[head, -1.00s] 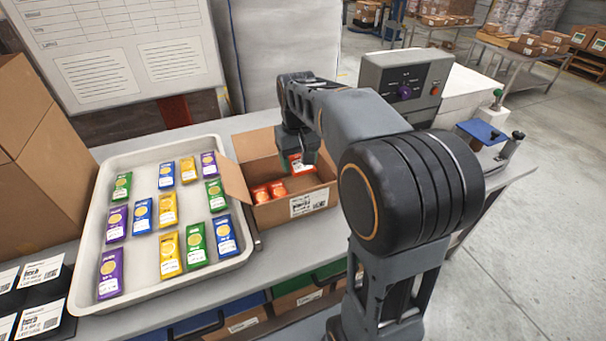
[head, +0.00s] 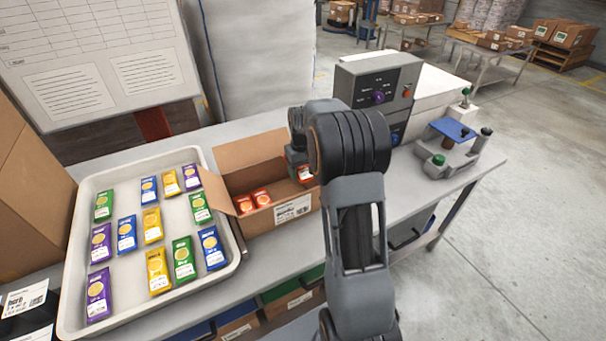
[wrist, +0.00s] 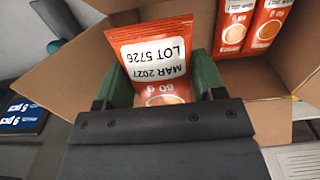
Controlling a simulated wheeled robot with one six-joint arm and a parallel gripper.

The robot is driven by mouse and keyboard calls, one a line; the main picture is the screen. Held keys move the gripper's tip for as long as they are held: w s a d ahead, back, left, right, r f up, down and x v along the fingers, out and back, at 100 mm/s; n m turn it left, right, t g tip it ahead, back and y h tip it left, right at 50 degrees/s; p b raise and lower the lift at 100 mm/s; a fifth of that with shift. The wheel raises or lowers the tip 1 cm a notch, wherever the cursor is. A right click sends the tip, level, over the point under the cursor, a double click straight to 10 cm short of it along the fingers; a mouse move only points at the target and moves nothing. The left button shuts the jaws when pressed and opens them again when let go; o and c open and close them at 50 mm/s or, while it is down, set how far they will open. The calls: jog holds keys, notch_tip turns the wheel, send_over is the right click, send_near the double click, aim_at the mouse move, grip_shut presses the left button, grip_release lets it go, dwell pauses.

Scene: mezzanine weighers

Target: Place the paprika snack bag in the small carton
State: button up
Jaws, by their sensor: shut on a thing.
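My gripper (wrist: 163,80) is shut on an orange-red snack bag, taken as the paprika bag (wrist: 158,55), with its white lot label showing. In the head view the held bag (head: 305,174) is at the right end of the open small carton (head: 270,222), partly hidden by my arm. Two like bags, one left (head: 244,204) and one right (head: 261,196), stand side by side inside the carton; in the wrist view they are at the upper right. I cannot tell whether the held bag touches the carton floor.
A pale tray (head: 72,290) of purple, blue, yellow and green bags stands left of the carton. A grey control box (head: 375,85) and a device with a blue plate (head: 452,130) stand to the right. Carton flaps stick out around the opening.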

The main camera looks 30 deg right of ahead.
jog(key=shift+f, duration=1.25)
jog(key=shift+f, duration=0.1)
jog(key=shift+f+b, duration=0.3)
jog(key=shift+f, duration=0.1)
jog(key=o, duration=0.7)
jog(key=shift+r, duration=0.1)
jog(key=shift+c, duration=0.2)
